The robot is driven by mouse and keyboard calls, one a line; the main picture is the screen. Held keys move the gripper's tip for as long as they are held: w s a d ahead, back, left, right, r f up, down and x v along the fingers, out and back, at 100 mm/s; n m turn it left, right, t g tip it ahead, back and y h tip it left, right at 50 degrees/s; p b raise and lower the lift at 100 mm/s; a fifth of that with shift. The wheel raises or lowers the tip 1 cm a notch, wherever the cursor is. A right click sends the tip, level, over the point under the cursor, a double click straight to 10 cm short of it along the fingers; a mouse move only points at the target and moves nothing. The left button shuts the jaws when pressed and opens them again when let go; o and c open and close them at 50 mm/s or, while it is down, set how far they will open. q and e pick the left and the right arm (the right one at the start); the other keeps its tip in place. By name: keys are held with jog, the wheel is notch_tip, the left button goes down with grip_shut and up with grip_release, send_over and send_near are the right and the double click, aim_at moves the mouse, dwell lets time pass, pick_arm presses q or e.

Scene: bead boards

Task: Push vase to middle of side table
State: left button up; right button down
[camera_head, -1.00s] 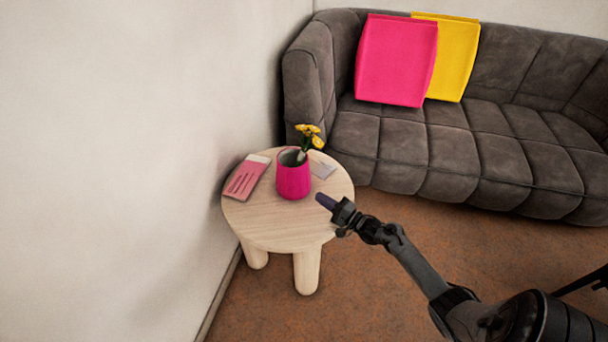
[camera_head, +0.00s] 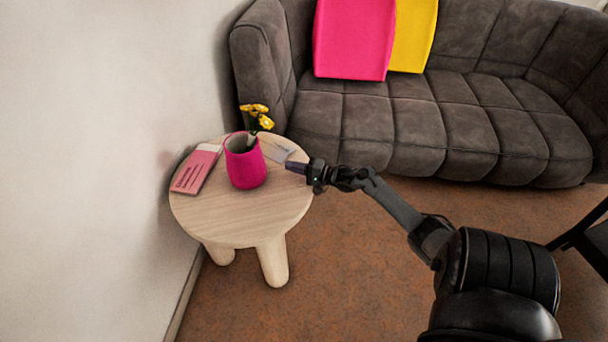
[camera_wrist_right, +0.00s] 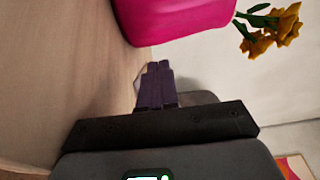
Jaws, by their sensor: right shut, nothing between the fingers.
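The pink vase (camera_head: 245,166) stands upright on the round wooden side table (camera_head: 240,215), behind the table's middle, with yellow flowers (camera_head: 258,114) in it. My right gripper (camera_head: 288,167) is shut and empty, to the right of the vase over the table's right edge, with a gap between them in the head view. In the right wrist view, the shut fingers (camera_wrist_right: 155,85) point toward the vase (camera_wrist_right: 175,18), which fills the top; they look close to it, but touching cannot be told. My left gripper is not in view.
A pink book or card (camera_head: 197,170) lies at the table's left, and a pale card (camera_head: 277,150) lies behind the gripper tip. A white wall (camera_head: 90,170) is close on the left. A grey sofa (camera_head: 400,130) stands behind. The table's front is clear.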

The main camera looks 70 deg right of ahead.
aim_at(264, 171)
jog(key=w+a, duration=0.1)
jog(key=w+b, duration=0.1)
jog(key=w, duration=0.1)
jog(key=w+a+b, duration=0.1)
jog(key=shift+w+a+f, duration=0.2)
jog(key=shift+w+a, duration=0.05)
jog(key=shift+a, duration=0.1)
jog(key=shift+w+a+r+b, duration=0.1)
jog(key=shift+w+a+b, duration=0.2)
jog(key=shift+a, duration=0.15)
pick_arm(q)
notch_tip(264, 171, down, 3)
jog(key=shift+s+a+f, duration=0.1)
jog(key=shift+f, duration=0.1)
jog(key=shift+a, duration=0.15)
